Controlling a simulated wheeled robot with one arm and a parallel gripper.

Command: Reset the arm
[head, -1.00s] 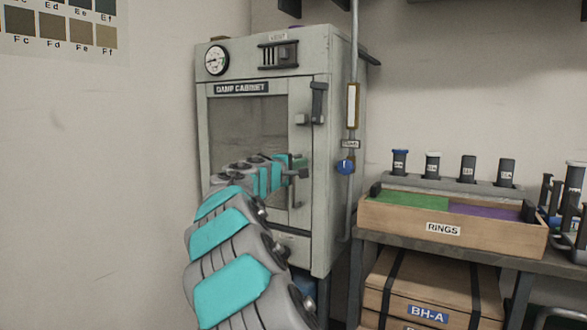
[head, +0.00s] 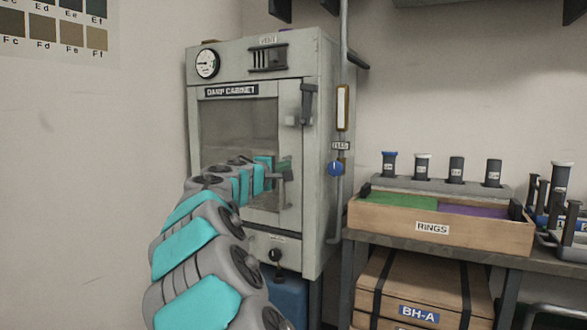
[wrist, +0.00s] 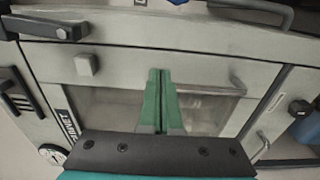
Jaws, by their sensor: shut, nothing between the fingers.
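My arm (head: 200,240), grey with turquoise bands, reaches up from the bottom of the head view toward the cabinet. My gripper (head: 285,172) is in front of the glass door of the damp cabinet (head: 310,220). In the wrist view its two green fingers (wrist: 160,100) are together, with nothing between them, over the door's window and frame. The door (head: 235,130) looks shut. Its handle is partly behind my gripper in the head view and shows beside the fingers in the wrist view (wrist: 215,90). I cannot tell whether the fingers touch the door.
A dark latch lever (head: 307,103) is at the door's upper right. A pipe with a blue knob (head: 335,168) runs along the cabinet's right side. To the right, a bench holds a RINGS tray (head: 432,228) and several dark vials.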

